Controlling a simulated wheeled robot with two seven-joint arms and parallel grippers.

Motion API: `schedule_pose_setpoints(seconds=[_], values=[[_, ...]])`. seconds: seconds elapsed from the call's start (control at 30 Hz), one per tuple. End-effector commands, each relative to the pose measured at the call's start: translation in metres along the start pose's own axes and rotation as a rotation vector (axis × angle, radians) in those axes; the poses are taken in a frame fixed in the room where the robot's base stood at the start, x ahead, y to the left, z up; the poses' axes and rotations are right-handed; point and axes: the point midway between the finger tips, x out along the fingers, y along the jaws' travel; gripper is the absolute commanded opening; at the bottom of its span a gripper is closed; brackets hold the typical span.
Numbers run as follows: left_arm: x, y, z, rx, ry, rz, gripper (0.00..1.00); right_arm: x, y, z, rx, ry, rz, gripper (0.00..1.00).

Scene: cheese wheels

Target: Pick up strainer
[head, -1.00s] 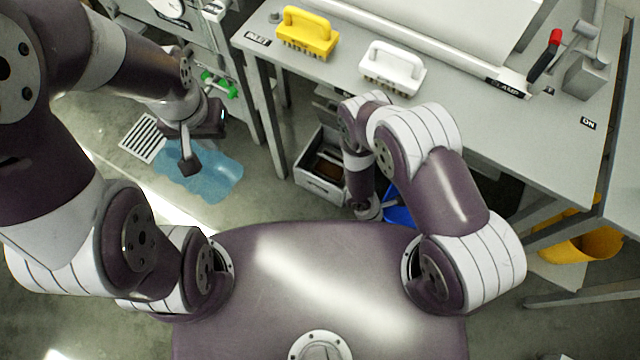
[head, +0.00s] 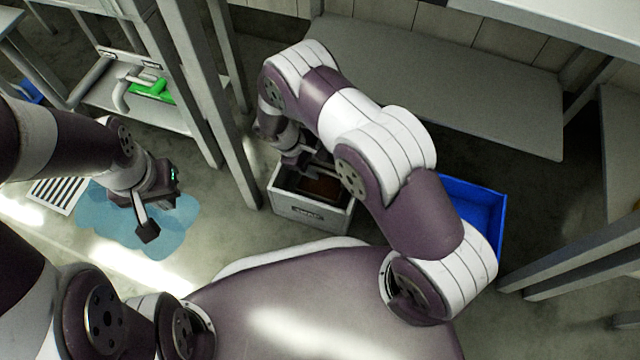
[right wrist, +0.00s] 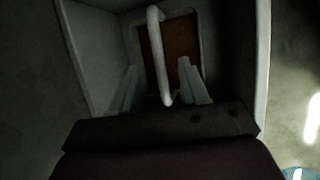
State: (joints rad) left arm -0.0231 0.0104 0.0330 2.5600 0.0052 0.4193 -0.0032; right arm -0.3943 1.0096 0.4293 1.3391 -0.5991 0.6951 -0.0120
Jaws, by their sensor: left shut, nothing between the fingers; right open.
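What seems to be the strainer is a brown, flat rectangular piece (right wrist: 180,40) with a pale bar handle (right wrist: 156,40). It sits inside a light grey box (head: 312,217) on the floor, and the brown part also shows in the head view (head: 322,188). My right gripper (right wrist: 160,84) is open above the box, its fingers on either side of the lower part of the handle, not visibly closed on it. In the head view the right gripper (head: 303,160) is partly hidden by my arm. My left gripper (head: 147,232) is shut and empty over the blue puddle.
A blue bin (head: 470,212) stands right of the box, behind my right arm. A table leg (head: 215,110) rises just left of the box. A floor grate (head: 58,194) and a blue puddle (head: 110,225) lie at left. A grey low shelf (head: 440,85) is behind.

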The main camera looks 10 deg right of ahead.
Motion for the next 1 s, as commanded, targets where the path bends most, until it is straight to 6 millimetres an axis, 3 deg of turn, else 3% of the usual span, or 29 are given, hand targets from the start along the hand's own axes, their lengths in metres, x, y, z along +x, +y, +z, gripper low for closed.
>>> schedule_pose_setpoints(seconds=[0.13,0.23,1.0], values=[[0.037,0.0,0.005,0.0,0.0,0.0,0.0,0.036,-0.001,-0.007,0.001,0.001,-0.001,0.44],[0.044,0.0,0.005,0.0,-0.001,0.0,0.0,0.047,-0.001,-0.005,-0.001,-0.001,0.0,0.44],[0.041,0.0,0.005,0.0,-0.001,0.0,0.0,0.049,0.0,-0.005,-0.003,0.001,0.0,0.44]])
